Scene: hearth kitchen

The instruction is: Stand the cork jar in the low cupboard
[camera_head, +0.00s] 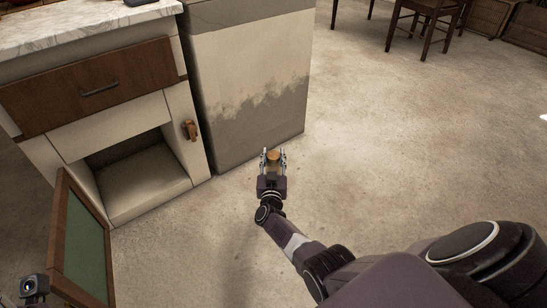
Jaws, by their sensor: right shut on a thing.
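My right gripper (273,160) is shut on the cork jar (273,157), a small thing with a round brown top, held over the floor in front of the grey-and-white block. The gripper hides most of the jar's body. The low cupboard (140,178) is at the left under the counter, and its inside is empty where I can see it. Its green-panelled door (84,245) with a brown frame stands open toward me. The jar is to the right of the cupboard opening and apart from it.
A tall block (255,80) with a grey stained lower part stands right of the cupboard. A drawer (95,87) is shut above the opening, and a brown latch (191,130) sits on the cupboard's right post. Chairs (425,22) stand far back. The floor at the right is clear.

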